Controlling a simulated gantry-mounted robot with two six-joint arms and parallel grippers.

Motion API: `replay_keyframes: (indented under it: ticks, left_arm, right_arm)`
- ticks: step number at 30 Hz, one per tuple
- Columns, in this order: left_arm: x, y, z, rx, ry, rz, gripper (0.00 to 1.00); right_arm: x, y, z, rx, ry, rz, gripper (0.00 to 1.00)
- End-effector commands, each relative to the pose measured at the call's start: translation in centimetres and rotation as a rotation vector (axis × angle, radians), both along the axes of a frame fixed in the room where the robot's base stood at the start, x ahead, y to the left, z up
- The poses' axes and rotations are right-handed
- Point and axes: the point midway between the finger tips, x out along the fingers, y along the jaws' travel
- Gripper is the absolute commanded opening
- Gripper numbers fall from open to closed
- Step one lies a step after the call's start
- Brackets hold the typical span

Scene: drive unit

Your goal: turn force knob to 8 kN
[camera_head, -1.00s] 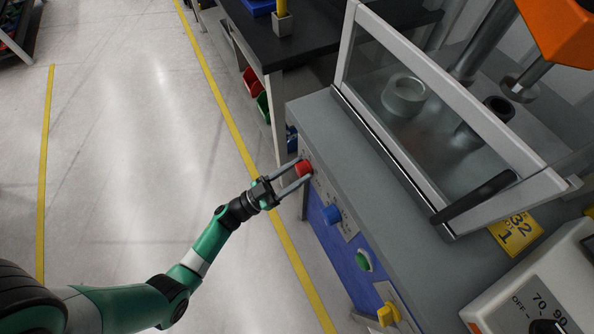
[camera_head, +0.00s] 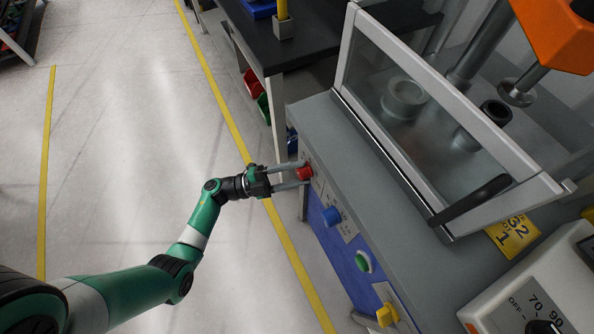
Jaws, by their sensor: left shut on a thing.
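The red knob (camera_head: 304,173) sits at the far end of the machine's front panel. My left gripper (camera_head: 300,174) reaches it from the left, with its two fingers shut around the knob. A blue knob (camera_head: 332,216) with a pale dial plate is nearer along the same panel. A green button (camera_head: 363,261) and a yellow knob (camera_head: 388,314) follow below it. The dial markings are too small to read, so I cannot tell which knob carries the force label. My right gripper is not in view.
The grey machine (camera_head: 330,130) carries a clear guard (camera_head: 420,110) with a black handle (camera_head: 470,200). A dark workbench (camera_head: 265,40) stands behind. A white dial box (camera_head: 540,290) is at lower right. The floor at left is clear.

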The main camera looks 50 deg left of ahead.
Motion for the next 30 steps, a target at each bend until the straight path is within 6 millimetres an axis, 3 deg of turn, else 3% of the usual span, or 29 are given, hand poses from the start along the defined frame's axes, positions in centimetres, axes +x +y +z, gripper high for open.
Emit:
replay_keyframes:
  ticks: [15, 30]
  left_arm:
    - [0.0, 0.1, 0.2, 0.423, -0.099, 0.002, 0.0]
    - [0.0, 0.1, 0.1, 0.57, -0.136, 0.001, 0.0]
  right_arm:
    - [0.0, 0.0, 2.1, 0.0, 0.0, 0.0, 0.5]
    - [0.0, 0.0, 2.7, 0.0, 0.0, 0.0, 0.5]
